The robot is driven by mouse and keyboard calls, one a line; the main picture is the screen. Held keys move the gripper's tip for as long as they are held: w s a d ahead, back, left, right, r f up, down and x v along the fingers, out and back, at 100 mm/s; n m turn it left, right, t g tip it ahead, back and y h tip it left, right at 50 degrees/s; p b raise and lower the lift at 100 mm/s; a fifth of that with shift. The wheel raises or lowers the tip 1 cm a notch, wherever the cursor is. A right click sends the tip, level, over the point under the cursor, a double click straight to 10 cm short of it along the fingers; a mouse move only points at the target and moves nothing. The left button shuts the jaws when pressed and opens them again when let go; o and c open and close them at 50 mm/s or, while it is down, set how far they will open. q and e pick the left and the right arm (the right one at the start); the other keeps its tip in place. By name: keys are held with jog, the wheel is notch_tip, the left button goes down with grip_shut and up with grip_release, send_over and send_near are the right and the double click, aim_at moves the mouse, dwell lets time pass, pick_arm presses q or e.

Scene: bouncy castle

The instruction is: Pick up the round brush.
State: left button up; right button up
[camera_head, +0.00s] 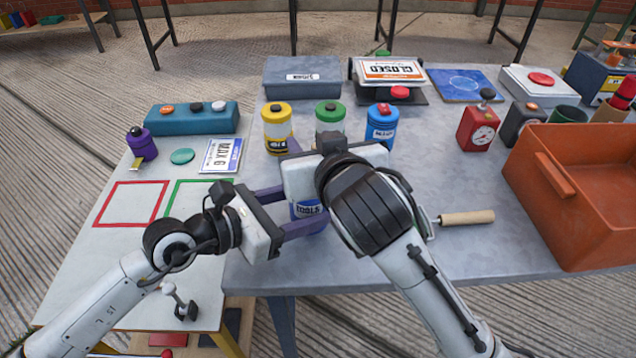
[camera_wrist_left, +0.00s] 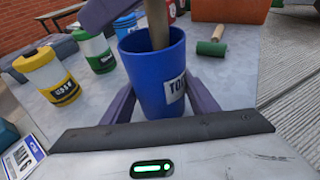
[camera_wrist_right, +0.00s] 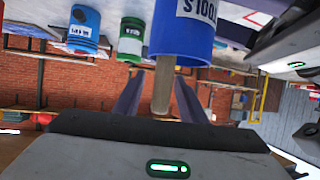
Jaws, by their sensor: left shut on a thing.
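A blue cup labelled TOOLS shows in the head view (camera_head: 306,208), partly covered by my right gripper, and in the left wrist view (camera_wrist_left: 152,80). My left gripper (camera_head: 318,207) is shut on the cup, with one purple finger on each side. A wooden handle (camera_wrist_right: 162,88) stands out of the cup's mouth; it also shows in the left wrist view (camera_wrist_left: 158,25). It appears to be the round brush's, but its head is hidden inside the cup. My right gripper (camera_wrist_right: 158,100) is open above the cup, with the handle between its fingers and gaps on both sides.
A roller with a wooden handle (camera_head: 466,217) lies right of my right arm. Yellow (camera_head: 277,130), green (camera_head: 330,118) and blue (camera_head: 382,125) canisters stand behind the grippers. An orange crate (camera_head: 575,190) fills the right side. Bare grey tabletop lies between roller and crate.

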grip_shut()
jog(key=shift+r, duration=0.15)
notch_tip(320, 180, up, 18)
dwell(0.3)
pick_arm(q)
jog(key=o, duration=1.4)
jog(key=shift+c, duration=0.2)
